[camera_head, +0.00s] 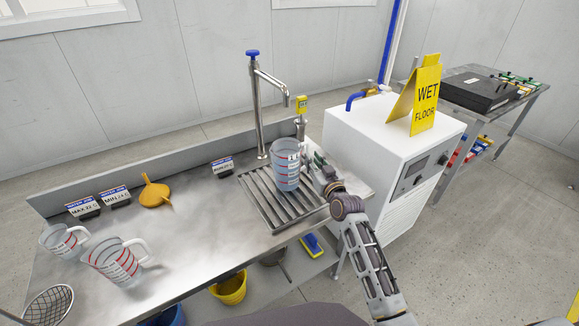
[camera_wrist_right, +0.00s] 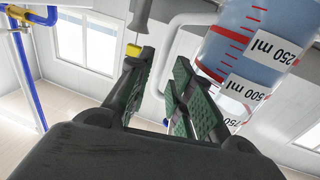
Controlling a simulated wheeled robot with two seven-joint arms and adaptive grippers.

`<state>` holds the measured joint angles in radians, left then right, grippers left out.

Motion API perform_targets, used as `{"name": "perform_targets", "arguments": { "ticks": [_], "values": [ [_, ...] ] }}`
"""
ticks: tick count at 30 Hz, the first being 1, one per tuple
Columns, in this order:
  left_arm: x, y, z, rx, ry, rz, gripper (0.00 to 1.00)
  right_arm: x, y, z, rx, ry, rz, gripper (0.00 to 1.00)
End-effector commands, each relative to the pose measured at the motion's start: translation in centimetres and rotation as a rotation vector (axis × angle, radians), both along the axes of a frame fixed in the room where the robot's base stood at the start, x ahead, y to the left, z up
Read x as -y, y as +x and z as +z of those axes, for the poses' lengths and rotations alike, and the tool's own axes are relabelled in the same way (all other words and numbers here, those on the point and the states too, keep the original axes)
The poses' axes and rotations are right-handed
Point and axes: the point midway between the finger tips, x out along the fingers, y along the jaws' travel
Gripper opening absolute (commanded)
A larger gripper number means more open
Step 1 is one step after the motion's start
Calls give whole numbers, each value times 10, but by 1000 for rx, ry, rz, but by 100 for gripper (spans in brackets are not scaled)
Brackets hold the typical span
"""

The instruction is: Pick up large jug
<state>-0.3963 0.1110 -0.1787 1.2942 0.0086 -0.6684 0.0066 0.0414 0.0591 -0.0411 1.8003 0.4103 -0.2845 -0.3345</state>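A clear measuring jug (camera_head: 286,170) with red marks and a bluish fill stands upright on the slatted drain grate under the tap. My right gripper (camera_head: 318,163) is at its right side. In the right wrist view the jug (camera_wrist_right: 262,40) is close at the upper right, with 250 ml and 500 ml labels. The open fingers of my right gripper (camera_wrist_right: 165,100) have the jug's pale handle (camera_wrist_right: 182,28) showing in the gap between them; contact cannot be told. Two other clear, empty-looking jugs, one smaller (camera_head: 62,240) and one larger (camera_head: 112,264), stand at the left. My left gripper is out of view.
The tap (camera_head: 258,110) rises behind the grate (camera_head: 262,207). A white machine (camera_head: 375,140) with a yellow wet-floor sign (camera_head: 425,95) stands right of the bench. A yellow funnel (camera_head: 154,193), label signs (camera_head: 83,207) and a mesh strainer (camera_head: 48,306) are on the bench. Its middle is clear.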

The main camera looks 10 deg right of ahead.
Motion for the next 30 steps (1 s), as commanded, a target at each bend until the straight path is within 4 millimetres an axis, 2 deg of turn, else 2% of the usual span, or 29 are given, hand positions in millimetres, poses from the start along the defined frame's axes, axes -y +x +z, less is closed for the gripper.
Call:
{"name": "perform_targets", "arguments": {
  "ticks": [8, 16, 24, 30],
  "values": [
    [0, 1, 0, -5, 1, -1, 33, -2, 11, 0, 2, 1, 0, 22],
    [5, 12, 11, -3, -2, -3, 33, -6, 32, -2, 1, 1, 0, 22],
    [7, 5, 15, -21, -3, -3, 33, -9, 48, -2, 1, 1, -1, 22],
    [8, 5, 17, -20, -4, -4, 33, -9, 51, -2, 0, 0, 0, 22]
  ]
}}
